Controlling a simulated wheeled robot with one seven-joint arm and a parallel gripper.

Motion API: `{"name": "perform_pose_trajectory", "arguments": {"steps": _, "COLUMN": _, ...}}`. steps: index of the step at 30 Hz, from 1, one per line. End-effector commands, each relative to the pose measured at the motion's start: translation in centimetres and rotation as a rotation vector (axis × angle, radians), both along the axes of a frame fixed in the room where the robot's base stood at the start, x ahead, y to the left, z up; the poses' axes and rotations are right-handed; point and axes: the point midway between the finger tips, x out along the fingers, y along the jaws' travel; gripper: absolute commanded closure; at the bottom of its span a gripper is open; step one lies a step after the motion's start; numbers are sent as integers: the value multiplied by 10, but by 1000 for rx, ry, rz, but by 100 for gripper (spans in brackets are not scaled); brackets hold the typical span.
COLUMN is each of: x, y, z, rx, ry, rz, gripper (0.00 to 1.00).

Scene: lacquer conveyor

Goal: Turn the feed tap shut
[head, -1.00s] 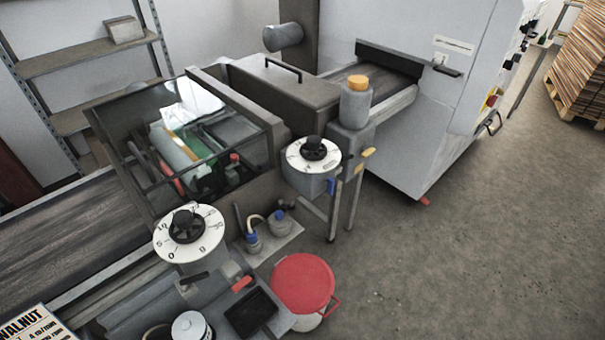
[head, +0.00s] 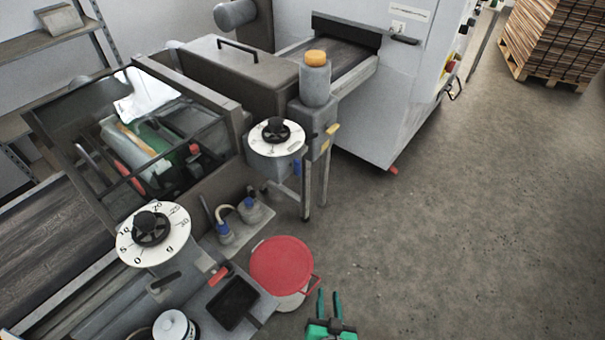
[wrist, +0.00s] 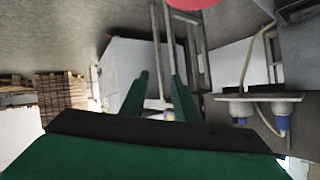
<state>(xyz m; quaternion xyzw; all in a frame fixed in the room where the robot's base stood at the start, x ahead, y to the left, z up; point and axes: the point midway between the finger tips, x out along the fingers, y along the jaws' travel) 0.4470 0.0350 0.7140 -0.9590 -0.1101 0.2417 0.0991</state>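Three small coloured levers show on the machine in the head view: a yellow one (head: 330,131), a blue one (head: 297,167) and a red one (head: 219,275). The frames do not tell which is the feed tap. The yellow and blue levers are by the post under the orange-capped bottle (head: 315,80); the red one is beside the black tray. My gripper (head: 328,296) has green fingers and is at the bottom of the head view, right of the red-lidded bucket (head: 282,265). In the wrist view the fingers (wrist: 160,92) stand apart with nothing between them.
Two numbered dials, a front one (head: 126,250) and a rear one (head: 258,139), stick out from the machine. Two blue-topped pump fittings (head: 238,219) and a black tray (head: 232,296) lie left of the bucket. Open floor (head: 430,240) extends to the right, with stacked boards (head: 555,40) beyond.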

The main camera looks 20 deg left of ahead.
Motion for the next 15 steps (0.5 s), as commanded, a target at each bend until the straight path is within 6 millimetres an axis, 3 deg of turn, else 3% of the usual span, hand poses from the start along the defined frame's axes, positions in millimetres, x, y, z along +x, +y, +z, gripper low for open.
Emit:
{"name": "perform_pose_trajectory", "arguments": {"steps": 1, "x": 23, "y": 4, "z": 5, "rx": 18, "ry": -10, "rz": 37, "gripper": 72}}
{"name": "perform_pose_trajectory", "arguments": {"steps": 8, "x": 99, "y": 32, "z": 39, "rx": 93, "ry": -69, "rz": 256, "gripper": 72}}
{"name": "perform_pose_trajectory", "arguments": {"steps": 15, "x": 163, "y": 54, "z": 115, "rx": 139, "ry": -210, "rz": 531, "gripper": 72}}
